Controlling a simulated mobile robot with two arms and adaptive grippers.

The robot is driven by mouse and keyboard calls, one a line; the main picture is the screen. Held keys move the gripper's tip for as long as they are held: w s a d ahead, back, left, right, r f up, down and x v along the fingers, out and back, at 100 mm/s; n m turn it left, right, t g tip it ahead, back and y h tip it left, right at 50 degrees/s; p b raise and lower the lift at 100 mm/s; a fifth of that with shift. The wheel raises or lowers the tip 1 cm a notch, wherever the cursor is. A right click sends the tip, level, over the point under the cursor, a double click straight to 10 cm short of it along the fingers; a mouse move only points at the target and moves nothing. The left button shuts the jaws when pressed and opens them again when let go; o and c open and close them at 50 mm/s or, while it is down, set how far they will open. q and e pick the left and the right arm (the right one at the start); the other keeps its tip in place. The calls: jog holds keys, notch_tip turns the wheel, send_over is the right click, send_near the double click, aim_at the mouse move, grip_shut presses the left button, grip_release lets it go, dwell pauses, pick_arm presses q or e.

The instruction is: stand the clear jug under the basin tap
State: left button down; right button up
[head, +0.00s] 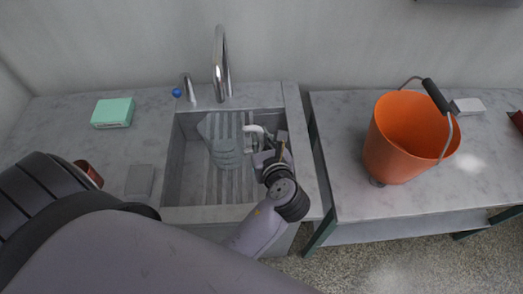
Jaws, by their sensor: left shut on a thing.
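The clear jug (223,146) is inside the grey stone basin (293,125), seen from above, with its pale handle (257,130) towards the right. My left gripper (268,155) is at the basin's right side, shut on the jug by its handle; the wrist hides part of the grip. The chrome basin tap (221,65) stands behind the basin, and its spout ends close above the jug's back part in the picture. I cannot tell whether the jug's base touches the basin floor. My right gripper is not in view.
A blue-knobbed fitting (188,90) stands left of the tap. A teal box (113,112), a grey pad (140,181) and a dark red thing (89,172) lie on the left counter. An orange bucket (397,143) and a white block (468,106) stand on the right table, across a narrow gap.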

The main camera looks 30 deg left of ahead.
pick_arm(q)
jog(key=x, duration=0.1)
jog(key=b+x, duration=0.1)
jog(key=x, duration=0.1)
jog(key=b+x, duration=0.1)
jog(key=shift+w, duration=0.65)
jog(key=shift+f, duration=0.45)
jog(key=c, duration=1.6)
grip_release()
jog(key=shift+o, duration=0.2)
